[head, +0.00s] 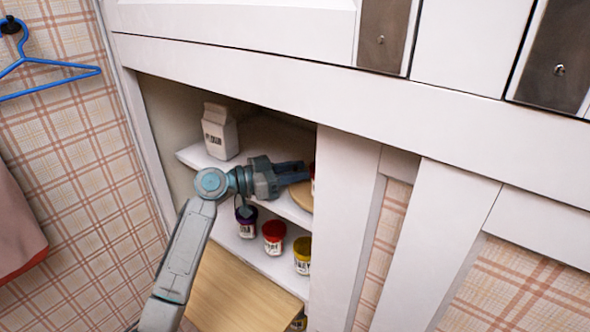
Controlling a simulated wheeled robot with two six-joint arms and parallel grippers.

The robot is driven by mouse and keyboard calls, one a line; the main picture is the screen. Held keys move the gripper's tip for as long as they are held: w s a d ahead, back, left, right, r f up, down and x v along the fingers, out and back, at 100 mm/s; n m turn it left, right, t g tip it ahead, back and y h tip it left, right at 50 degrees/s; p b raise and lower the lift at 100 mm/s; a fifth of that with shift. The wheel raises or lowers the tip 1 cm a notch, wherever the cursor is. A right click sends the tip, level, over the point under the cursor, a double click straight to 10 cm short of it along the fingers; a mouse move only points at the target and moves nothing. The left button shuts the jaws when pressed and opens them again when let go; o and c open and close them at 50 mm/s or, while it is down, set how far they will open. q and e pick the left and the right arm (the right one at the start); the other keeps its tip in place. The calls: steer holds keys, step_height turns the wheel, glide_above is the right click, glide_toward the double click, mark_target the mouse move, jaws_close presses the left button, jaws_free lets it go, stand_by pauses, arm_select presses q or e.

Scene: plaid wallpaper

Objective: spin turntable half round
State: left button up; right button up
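The turntable (302,196) is a light wooden disc on the upper shelf inside the open cabinet. Only its left part shows; the white cabinet upright hides the rest. A red-topped jar (312,178) stands at the turntable, mostly hidden by that upright. My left gripper (304,172) reaches into the cabinet from the left, its fingers pointing right, over or beside the turntable's left side. I cannot tell whether it touches the turntable or jar, or how far apart its fingers are. My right gripper is out of view.
A flour carton (220,132) stands at the left of the upper shelf (192,158). Purple (246,222), red (273,237) and yellow (302,256) jars stand on the shelf below. The cabinet upright (340,220) closely bounds the opening on the right. A blue hanger (50,75) hangs at left.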

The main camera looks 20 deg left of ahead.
mark_target(295, 196)
arm_select(q)
jaws_close()
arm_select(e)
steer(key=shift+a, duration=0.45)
arm_select(q)
steer(key=shift+s, duration=0.15)
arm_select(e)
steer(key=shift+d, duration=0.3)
